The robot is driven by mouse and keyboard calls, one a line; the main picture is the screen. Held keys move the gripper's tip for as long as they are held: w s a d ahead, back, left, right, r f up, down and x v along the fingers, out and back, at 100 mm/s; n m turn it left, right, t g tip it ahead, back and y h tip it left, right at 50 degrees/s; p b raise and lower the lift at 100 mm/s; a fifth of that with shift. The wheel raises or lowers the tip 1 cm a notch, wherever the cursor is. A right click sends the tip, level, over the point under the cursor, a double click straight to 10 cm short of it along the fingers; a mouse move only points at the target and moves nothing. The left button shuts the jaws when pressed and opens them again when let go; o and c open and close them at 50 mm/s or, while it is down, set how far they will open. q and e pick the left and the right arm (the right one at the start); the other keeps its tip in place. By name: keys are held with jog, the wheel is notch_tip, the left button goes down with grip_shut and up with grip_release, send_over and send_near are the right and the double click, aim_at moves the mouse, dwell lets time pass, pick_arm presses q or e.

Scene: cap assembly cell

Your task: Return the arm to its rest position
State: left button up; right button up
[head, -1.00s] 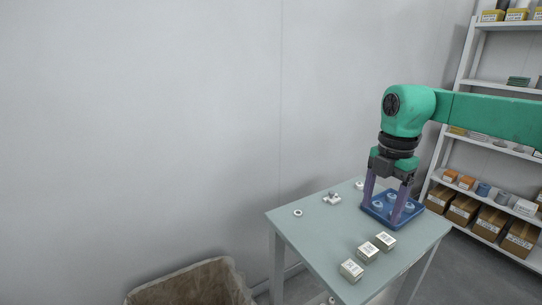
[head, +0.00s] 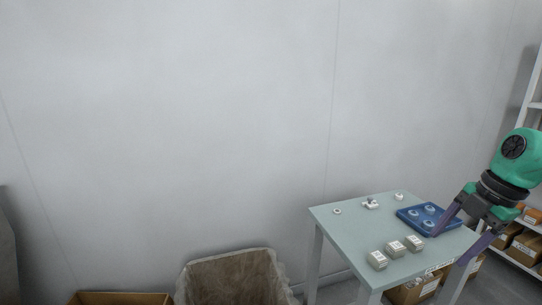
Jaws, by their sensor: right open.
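My right arm comes in from the right edge, green with a dark wrist. My right gripper (head: 454,243) has two purple fingers spread apart with nothing visible between them. It is tilted, over the right front part of the table (head: 345,231). One finger overlaps the right edge of the blue tray (head: 404,217) in the picture; I cannot tell whether they touch. Several round white-and-blue parts (head: 430,209) sit in the tray. My left gripper is not in view.
Three small labelled boxes (head: 396,249) stand along the table's front. A white ring (head: 337,211) and small fittings (head: 370,204) lie toward the back. A lined bin (head: 230,262) and a cardboard box (head: 120,298) stand left of the table. Shelving (head: 535,105) is at right.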

jog(key=w+d+f+m+t+y+p, duration=0.1)
jog(key=d+f+m+t, duration=0.25)
jog(key=d+f, duration=0.4)
jog(key=w+d+f+m+t+p, duration=0.1)
jog(key=d+f+m+t, duration=0.3)
jog(key=d, duration=0.6)
jog(key=s+d+f+m+h+p, duration=0.1)
jog(key=s+d+f+m+h, duration=0.15)
jog(key=f, duration=0.45)
jog(key=s+d+f+m+t+h, duration=0.1)
jog(key=s+f, duration=0.3)
jog(key=f, duration=0.3)
jog(key=s+d+f+m+h+p, duration=0.1)
jog(key=s+d+f+m, duration=0.15)
jog(key=f, duration=0.45)
jog(key=s+a+f+m+g+p, duration=0.1)
jog(key=s+a+f+m+g, duration=0.15)
jog(key=s+a+f, duration=0.95)
jog(key=s+a+f+m+g, duration=0.2)
jog(key=s+a+f+g, duration=0.2)
jog(key=s+a+f, duration=0.7)
jog(key=s+a+f+g+y, duration=0.1)
jog(key=s+a+f+g, duration=0.2)
jog(key=s+a+f, duration=0.3)
jog(key=a, duration=0.5)
jog(key=shift+a+p, duration=0.3)
jog(key=shift+p, duration=0.1)
jog(key=shift+s, duration=0.1)
